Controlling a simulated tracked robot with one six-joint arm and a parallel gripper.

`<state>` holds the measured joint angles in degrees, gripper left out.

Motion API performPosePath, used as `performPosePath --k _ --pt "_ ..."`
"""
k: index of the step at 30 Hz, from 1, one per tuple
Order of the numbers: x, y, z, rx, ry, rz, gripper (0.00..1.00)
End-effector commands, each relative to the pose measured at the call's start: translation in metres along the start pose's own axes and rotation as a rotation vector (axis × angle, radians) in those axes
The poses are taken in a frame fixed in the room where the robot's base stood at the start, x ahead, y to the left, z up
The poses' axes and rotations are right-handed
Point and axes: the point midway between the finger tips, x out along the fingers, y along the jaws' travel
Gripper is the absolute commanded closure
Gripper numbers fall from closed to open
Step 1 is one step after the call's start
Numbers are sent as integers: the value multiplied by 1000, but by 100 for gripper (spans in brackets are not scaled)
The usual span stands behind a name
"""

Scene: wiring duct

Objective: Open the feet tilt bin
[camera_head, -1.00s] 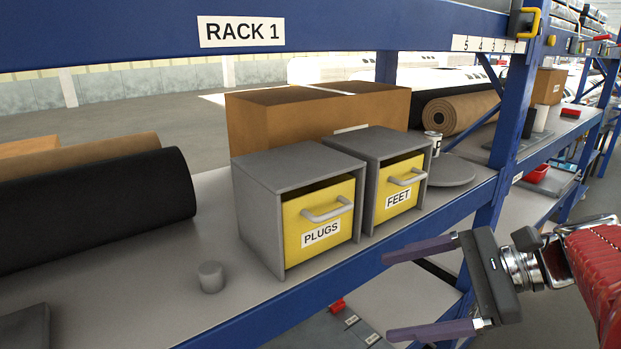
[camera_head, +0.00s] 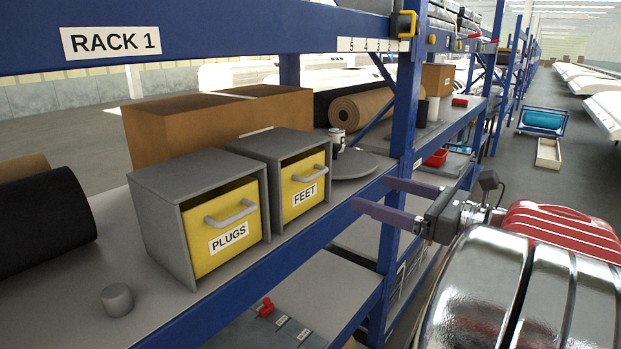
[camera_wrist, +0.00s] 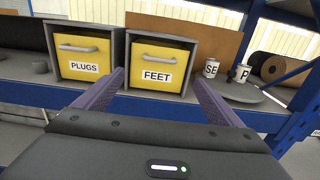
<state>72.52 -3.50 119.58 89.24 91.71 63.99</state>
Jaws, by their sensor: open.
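The feet tilt bin (camera_head: 303,186) is a yellow-fronted bin in a grey housing on the rack shelf, with a pale bar handle (camera_head: 309,173) across its upper front. Its front looks closed, with a dark gap above it. In the wrist view the feet bin (camera_wrist: 158,66) is straight ahead, and its handle is at the top of its front. My gripper (camera_head: 370,197) is open and empty, out in front of the shelf and to the right of the bin. In the wrist view its fingers (camera_wrist: 157,88) point towards the feet bin, apart from it.
The plugs bin (camera_head: 226,232) stands directly left. A grey round plate (camera_head: 350,166) with cups lies to the right. A blue upright (camera_head: 404,110) and the blue shelf edge (camera_head: 265,262) are close to my gripper. A small grey cylinder (camera_head: 117,300) stands at the front left.

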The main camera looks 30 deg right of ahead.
Motion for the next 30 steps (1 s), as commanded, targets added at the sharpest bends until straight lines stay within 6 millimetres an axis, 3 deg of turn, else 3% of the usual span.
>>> performPosePath --k 8,30 --pt "13 1 0 -1 1 3 10" --pt "100 1 -1 0 1 2 10"
